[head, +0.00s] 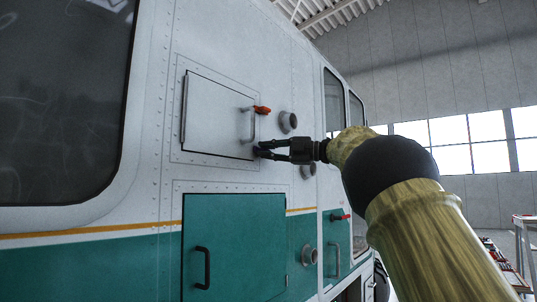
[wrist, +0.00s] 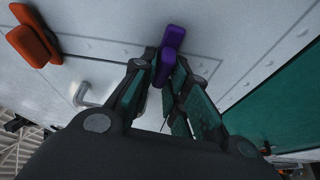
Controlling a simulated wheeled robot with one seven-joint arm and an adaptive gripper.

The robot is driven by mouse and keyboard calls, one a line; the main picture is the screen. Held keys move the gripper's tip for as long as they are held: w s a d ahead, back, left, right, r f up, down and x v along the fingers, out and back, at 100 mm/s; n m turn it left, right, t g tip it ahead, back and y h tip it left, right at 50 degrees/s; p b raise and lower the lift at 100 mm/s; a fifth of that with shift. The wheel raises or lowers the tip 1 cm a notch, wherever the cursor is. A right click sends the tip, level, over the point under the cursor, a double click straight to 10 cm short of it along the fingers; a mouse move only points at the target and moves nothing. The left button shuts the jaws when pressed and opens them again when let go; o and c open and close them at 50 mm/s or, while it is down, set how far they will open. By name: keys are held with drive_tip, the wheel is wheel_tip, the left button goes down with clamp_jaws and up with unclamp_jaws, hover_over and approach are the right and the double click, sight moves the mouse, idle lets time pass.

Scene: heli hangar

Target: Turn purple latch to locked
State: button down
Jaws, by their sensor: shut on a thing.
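The purple latch (wrist: 171,39) sits on the white body panel at the top middle of the wrist view. My gripper (wrist: 167,75) is shut on it, with its fingertips on either side of the latch's near end. In the head view my gripper (head: 262,150) reaches the lower right corner of a small white hatch door (head: 217,115). The purple latch is mostly hidden by the fingers there.
A red-orange latch (head: 262,110) is at the hatch's upper right, beside a grey handle (head: 253,126). Round grey fittings (head: 288,122) stick out close to my gripper. Below is a teal door (head: 232,245) with a black handle. A red cart (head: 508,265) stands far right.

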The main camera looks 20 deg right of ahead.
drive_tip(key=shift+n, duration=0.6)
drive_tip(key=shift+h, duration=0.3)
drive_tip(key=c, duration=1.5)
unclamp_jaws()
drive_tip(key=shift+d, duration=0.1)
drive_tip(key=v, duration=1.2)
drive_tip(key=shift+w+d, duration=0.15)
drive_tip(key=shift+w, duration=0.05)
